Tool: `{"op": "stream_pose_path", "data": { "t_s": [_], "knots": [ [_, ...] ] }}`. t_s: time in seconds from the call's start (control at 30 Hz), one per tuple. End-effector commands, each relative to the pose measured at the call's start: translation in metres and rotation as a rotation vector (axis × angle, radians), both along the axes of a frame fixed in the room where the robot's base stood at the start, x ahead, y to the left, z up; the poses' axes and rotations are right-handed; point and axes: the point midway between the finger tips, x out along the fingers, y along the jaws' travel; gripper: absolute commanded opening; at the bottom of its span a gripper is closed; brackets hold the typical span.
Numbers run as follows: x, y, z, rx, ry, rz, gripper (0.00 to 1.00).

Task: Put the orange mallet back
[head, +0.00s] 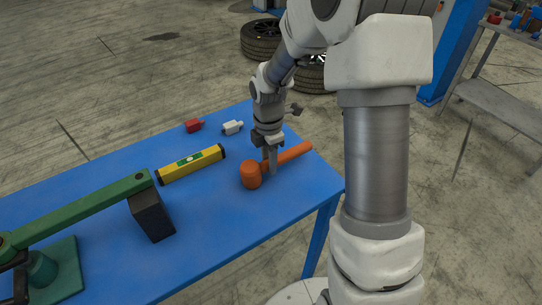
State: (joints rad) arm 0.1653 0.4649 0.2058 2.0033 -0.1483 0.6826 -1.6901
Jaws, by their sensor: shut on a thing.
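The orange mallet (251,175) lies on the blue table (215,240) near its right end. Its head is toward the lower left and its handle (295,152) runs to the upper right. My gripper (270,167) reaches down from above and is shut on the handle close to the head. The mallet looks level and at or very near the table top; I cannot tell if it touches. My wrist and fingers hide part of the handle.
A yellow level (191,164) lies left of the mallet. A red part (194,126) and a white part (232,128) sit behind. A green arm (85,208) with a dark block (151,215) stands at left. Tyres (262,38) lie on the floor behind. The table's front right is clear.

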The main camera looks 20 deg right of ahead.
Motion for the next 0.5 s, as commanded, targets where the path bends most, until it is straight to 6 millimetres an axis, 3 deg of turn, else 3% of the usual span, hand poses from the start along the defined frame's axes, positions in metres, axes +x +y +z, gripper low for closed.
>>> {"op": "stream_pose_path", "data": {
  "t_s": [0.17,0.2,0.37,0.5],
  "knots": [
    [-0.002,0.0022,-0.0038,0.003,0.006,0.003,0.0],
    [-0.0026,0.0022,-0.0046,0.003,0.008,0.003,0.37],
    [-0.0023,0.0021,-0.004,0.002,0.007,0.003,0.66],
    [-0.002,0.0017,-0.0032,0.003,0.006,0.003,0.66]
  ]
}}
